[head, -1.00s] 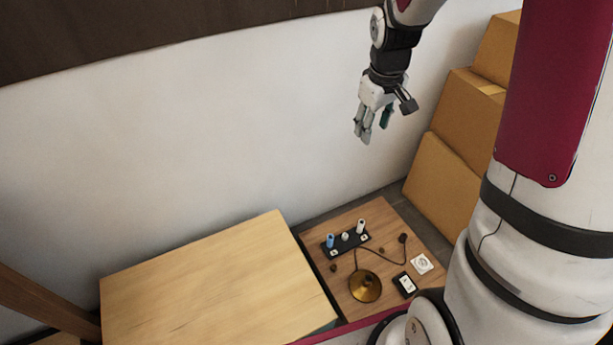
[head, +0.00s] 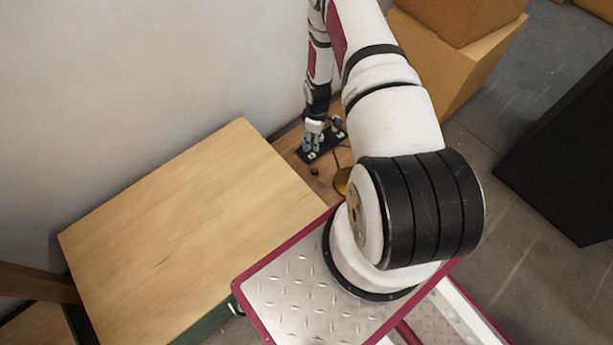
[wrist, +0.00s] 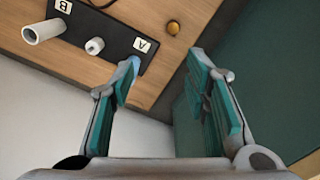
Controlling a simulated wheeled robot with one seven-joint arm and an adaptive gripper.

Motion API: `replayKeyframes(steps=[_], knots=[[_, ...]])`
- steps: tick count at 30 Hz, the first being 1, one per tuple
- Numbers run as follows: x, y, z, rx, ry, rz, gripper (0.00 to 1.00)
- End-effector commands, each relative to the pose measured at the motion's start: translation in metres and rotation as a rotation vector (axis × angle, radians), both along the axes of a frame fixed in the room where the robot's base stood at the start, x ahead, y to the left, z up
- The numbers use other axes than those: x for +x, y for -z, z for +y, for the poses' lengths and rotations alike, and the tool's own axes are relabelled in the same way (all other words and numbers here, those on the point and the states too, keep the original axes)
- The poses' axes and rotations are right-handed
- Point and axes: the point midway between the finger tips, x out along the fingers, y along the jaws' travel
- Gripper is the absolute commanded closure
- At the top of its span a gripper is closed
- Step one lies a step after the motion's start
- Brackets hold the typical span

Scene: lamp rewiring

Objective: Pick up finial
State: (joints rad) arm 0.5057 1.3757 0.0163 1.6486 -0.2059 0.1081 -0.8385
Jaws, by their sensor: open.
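A small round brass-coloured knob (wrist: 173,27), which looks like the finial, lies on the wood board (wrist: 200,12) in the wrist view, just beyond my gripper's fingertips. A small dark knob (head: 314,171), likely the same piece, shows in the head view. My gripper (wrist: 162,72) is open with nothing between its teal-padded fingers. In the head view my gripper (head: 312,138) hangs low over the black holder. The left finger overlaps a blue piece (wrist: 128,72) by label A, so I cannot tell whether they touch.
The black holder (wrist: 75,25) carries a thick white tube (wrist: 42,30) near label B and a small white peg (wrist: 95,46). A brass lamp base (head: 342,182) is partly hidden by my arm. A bare wooden tabletop (head: 190,220) lies left, cardboard boxes (head: 450,70) at the back right.

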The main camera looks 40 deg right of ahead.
Motion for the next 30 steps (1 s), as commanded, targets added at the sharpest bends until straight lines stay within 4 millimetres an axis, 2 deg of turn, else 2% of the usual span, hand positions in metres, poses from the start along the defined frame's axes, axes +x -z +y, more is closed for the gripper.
replayKeyframes(steps=[1, 3, 8, 18, 30], knots=[[-0.006, 0.019, 0.0, 0.005, -0.004, 0.005, 0.57], [-0.011, 0.031, 0.001, 0.008, -0.013, 0.005, 0.57], [-0.015, 0.05, 0.002, 0.011, -0.018, 0.007, 0.57], [-0.016, 0.11, 0.002, 0.011, -0.018, 0.008, 0.57], [-0.019, 0.138, 0.004, 0.011, -0.018, 0.008, 0.57]])
